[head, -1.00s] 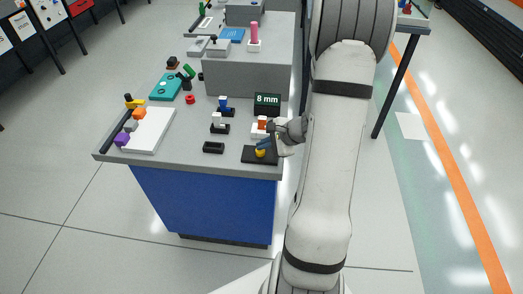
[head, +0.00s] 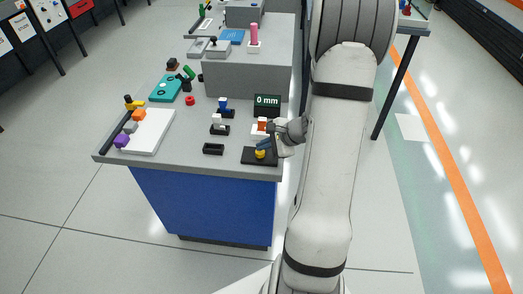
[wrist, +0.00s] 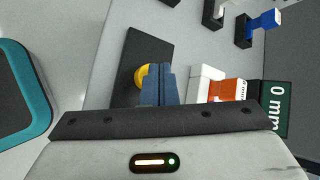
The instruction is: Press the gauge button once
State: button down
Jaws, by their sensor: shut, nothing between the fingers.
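A yellow round button (head: 260,154) sits on a black plate (head: 249,158) at the near right corner of the bench. It also shows in the wrist view as a yellow disc (wrist: 140,76), partly hidden by my fingers. My gripper (head: 263,144) is shut and empty, its blue fingertips (wrist: 159,70) over or against the button's edge; I cannot tell if they touch it. The dark gauge display (head: 267,102) behind reads "0 mm", and it shows at the right of the wrist view (wrist: 278,105).
An orange and white block (wrist: 225,89) stands close beside my fingers. White and blue pieces in black holders (head: 219,129) and an empty black holder (head: 213,149) stand to the left. A white board (head: 149,131) lies further left. A raised grey block (head: 240,75) rises behind.

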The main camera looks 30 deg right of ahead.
aim_at(263, 152)
jog(key=shift+r, duration=0.45)
jog(key=shift+r+p, duration=1.75)
jog(key=shift+r, duration=0.8)
